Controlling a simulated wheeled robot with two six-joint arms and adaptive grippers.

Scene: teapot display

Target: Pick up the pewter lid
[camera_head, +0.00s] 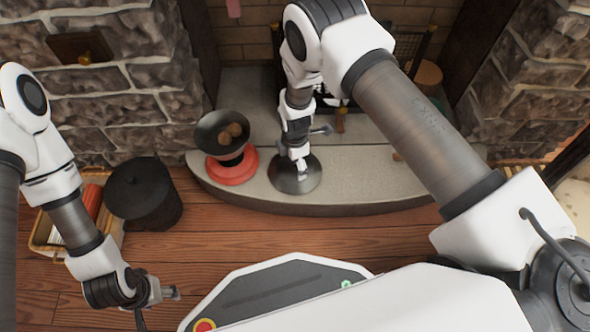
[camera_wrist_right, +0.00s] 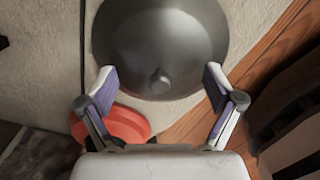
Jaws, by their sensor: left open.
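The pewter lid (camera_head: 284,184) is a dark grey round disc lying on the pale stone hearth. In the right wrist view the lid (camera_wrist_right: 160,30) fills the upper middle, with a small round knob (camera_wrist_right: 160,82) near its lower part. My right gripper (camera_head: 300,166) is over the lid and partly hides it. In the right wrist view this gripper (camera_wrist_right: 160,80) has its fingers spread wide, with the knob between them in the picture and nothing gripped. I cannot tell its exact height above the lid. My left gripper (camera_head: 170,294) is open, low at the left over the wooden floor.
Left of the lid stands a red scale (camera_head: 233,169) with a black bowl (camera_head: 210,134) holding brown round things. A black lidded pot (camera_head: 143,195) and a wicker basket (camera_head: 47,235) stand further left. Hearth (camera_head: 370,178) to the lid's right is mostly clear.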

